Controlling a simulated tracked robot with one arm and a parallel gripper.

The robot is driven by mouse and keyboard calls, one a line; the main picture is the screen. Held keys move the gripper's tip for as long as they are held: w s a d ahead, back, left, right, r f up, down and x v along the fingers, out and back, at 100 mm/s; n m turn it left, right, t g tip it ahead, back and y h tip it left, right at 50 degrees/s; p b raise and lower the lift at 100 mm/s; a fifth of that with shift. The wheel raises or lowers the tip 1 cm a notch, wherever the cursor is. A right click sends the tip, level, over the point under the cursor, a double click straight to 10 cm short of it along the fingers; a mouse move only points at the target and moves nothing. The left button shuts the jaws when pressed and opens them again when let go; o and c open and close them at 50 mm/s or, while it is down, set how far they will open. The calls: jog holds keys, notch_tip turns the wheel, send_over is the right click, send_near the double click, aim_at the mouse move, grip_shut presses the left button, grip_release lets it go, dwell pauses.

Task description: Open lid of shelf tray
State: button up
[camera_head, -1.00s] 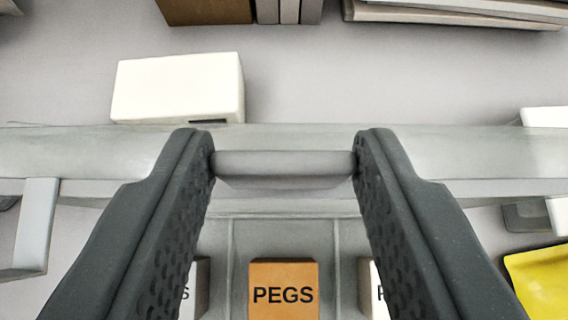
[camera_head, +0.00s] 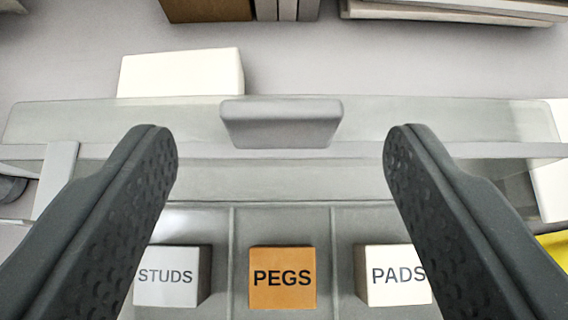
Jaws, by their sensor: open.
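The shelf tray (camera_head: 232,222) lies below my gripper, divided into compartments. Its clear lid (camera_head: 430,120) is raised, standing across the far side of the tray, with a grey handle (camera_head: 281,122) at its middle. In the tray compartments are a white block marked STUDS (camera_head: 168,276), an orange block marked PEGS (camera_head: 282,278) and a white block marked PADS (camera_head: 391,275). My gripper (camera_head: 280,165) is open and empty. Its fingers are spread wide to either side, apart from the handle, which shows beyond and between the fingertips.
A white box (camera_head: 180,72) stands behind the lid at the left. A brown box (camera_head: 206,10) and several pale flat items (camera_head: 460,10) are at the back. A yellow thing (camera_head: 553,244) shows at the right edge. The grey surface behind the lid is mostly clear.

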jog(key=b+v, duration=0.2)
jog(key=v, duration=1)
jog(key=shift+s+r+b, duration=0.2)
jog(key=shift+r+b, duration=0.1)
jog(key=shift+b, duration=0.1)
